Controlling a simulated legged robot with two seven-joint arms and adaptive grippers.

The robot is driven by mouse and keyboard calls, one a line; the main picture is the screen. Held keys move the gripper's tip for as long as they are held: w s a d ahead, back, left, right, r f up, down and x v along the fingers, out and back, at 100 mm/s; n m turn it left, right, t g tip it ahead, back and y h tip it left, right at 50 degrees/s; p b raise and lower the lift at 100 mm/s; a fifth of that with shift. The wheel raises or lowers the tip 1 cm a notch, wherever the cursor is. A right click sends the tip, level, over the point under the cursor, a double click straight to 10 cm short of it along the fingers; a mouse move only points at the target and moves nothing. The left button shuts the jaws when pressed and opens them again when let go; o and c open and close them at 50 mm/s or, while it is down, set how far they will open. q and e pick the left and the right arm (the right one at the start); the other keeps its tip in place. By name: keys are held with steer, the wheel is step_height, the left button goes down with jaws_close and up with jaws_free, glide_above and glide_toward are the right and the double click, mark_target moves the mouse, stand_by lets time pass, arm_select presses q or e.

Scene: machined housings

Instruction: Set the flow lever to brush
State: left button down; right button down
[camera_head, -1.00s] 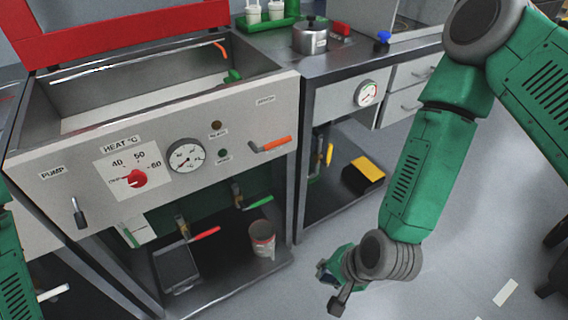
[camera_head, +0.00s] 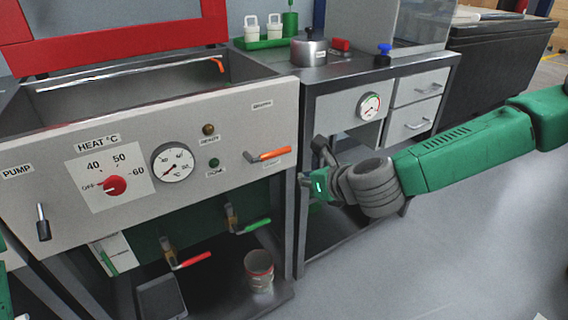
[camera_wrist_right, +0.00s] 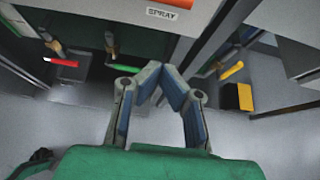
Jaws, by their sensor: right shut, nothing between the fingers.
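The lever with an orange handle (camera_head: 268,154) is on the right end of the pale front panel (camera_head: 225,178). Its handle points right, roughly level. A small label (camera_head: 262,105) above it is too small to read. In the right wrist view, part of an orange handle (camera_wrist_right: 204,3) shows at the top edge above a label reading SPRAY (camera_wrist_right: 172,14). My right gripper (camera_head: 311,166) is just right of the lever, apart from it, in front of the bench. It is shut and empty; its fingertips also show in the wrist view (camera_wrist_right: 162,72). My left gripper is out of view.
Left on the panel are a PUMP lever (camera_head: 42,222), a red heat knob (camera_head: 112,186) and a gauge (camera_head: 172,162). Open floor (camera_head: 440,250) lies right.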

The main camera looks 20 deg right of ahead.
steer(key=shift+f, duration=0.1)
steer(key=b+x, duration=0.3)
steer(key=x, duration=0.8)
steer(key=shift+r, duration=2.25)
